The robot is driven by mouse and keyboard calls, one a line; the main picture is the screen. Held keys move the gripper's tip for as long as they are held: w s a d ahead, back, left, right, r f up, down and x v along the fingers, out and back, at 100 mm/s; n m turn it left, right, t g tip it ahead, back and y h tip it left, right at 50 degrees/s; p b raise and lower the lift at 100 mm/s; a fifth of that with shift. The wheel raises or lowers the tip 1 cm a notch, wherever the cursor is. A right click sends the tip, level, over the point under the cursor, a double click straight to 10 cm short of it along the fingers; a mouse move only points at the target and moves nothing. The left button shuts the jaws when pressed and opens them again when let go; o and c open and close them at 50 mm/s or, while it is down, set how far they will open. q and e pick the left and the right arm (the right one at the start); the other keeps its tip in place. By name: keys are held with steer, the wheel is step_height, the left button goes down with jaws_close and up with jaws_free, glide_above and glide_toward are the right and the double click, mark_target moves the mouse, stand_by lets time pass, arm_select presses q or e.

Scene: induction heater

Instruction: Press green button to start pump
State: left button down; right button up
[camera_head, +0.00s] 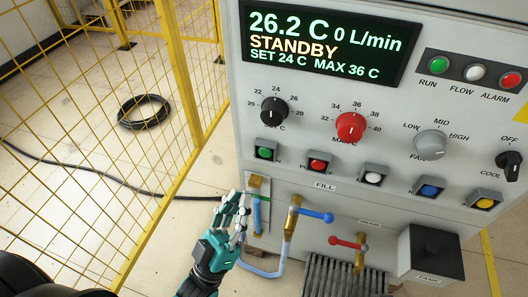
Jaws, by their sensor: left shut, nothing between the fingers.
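The green button (265,153) sits in a dark square housing at the left end of a row of buttons on the grey control panel (330,195). My left gripper (236,205) is shut and empty. It is below and to the left of the green button, apart from it, near the sight tube at the panel's lower left corner. The display (325,42) reads 26.2 C, 0 L/min, STANDBY, SET 24 C, MAX 36 C. My right gripper does not show.
A red button (317,166) is right of the green one, then white, blue and yellow buttons. A blue-handled valve (315,215) and red-handled valve (346,242) stick out below. Yellow mesh fencing (90,130) stands left; a black hose coil (144,111) lies on the floor.

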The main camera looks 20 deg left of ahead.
mark_target(266, 151)
arm_select(q)
steer(key=w+b, duration=0.1)
steer(key=w, duration=0.7)
steer(key=shift+w+d+b, duration=0.15)
steer(key=shift+w+b, duration=0.15)
steer(key=shift+w, duration=0.05)
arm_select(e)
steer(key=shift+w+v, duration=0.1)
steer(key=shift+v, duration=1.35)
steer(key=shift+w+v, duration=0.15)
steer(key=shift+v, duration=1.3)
arm_select(q)
steer(key=shift+w, duration=0.15)
steer(key=shift+w, duration=0.3)
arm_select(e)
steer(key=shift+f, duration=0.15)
